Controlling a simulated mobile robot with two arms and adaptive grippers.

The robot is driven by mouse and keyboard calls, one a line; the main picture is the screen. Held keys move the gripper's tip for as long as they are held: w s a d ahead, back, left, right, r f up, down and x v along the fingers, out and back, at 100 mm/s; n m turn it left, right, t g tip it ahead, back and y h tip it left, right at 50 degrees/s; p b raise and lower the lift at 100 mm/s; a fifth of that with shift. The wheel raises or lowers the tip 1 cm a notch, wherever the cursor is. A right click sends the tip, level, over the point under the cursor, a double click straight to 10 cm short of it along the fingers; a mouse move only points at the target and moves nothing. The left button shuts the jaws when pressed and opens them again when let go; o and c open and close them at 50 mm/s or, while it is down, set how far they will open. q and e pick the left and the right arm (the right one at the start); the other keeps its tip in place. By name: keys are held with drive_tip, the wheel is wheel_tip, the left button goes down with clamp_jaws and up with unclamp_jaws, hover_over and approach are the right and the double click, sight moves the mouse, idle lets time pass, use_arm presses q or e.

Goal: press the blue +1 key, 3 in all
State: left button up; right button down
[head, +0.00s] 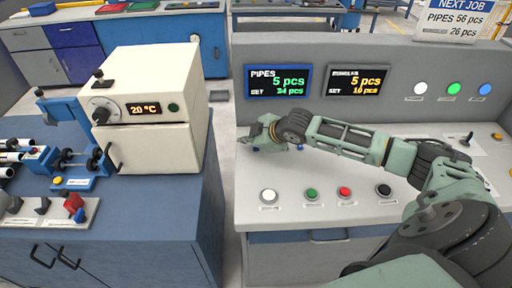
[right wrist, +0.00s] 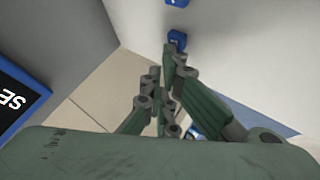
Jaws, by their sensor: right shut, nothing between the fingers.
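My right gripper (head: 250,136) reaches over the left part of the grey console in the head view. Its fingers are shut and empty. Small bits of blue show under it, mostly hidden by the gripper and wrist. In the right wrist view the fingers (right wrist: 162,90) point towards a small blue key (right wrist: 177,38) on the grey surface. A second blue key (right wrist: 176,3) is cut by the top edge. The marks on the keys are too small to read, and I cannot tell whether a fingertip touches one. My left gripper is not in view.
The left display (head: 277,81) reads PIPES 5 pcs, SET 34 pcs; the right display (head: 357,80) reads 5 pcs. A NEXT JOB sign (head: 447,22) reads PIPES 56 pcs. White, green, red and black buttons line the console front. A cream oven (head: 155,105) stands left.

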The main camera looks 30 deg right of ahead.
drive_tip(key=shift+f, duration=0.35)
idle(0.5)
drive_tip(key=shift+r+p, duration=0.9)
drive_tip(key=shift+p, duration=0.1)
wheel_tip(320, 180, up, 5)
drive_tip(key=p, duration=0.5)
idle(1.6)
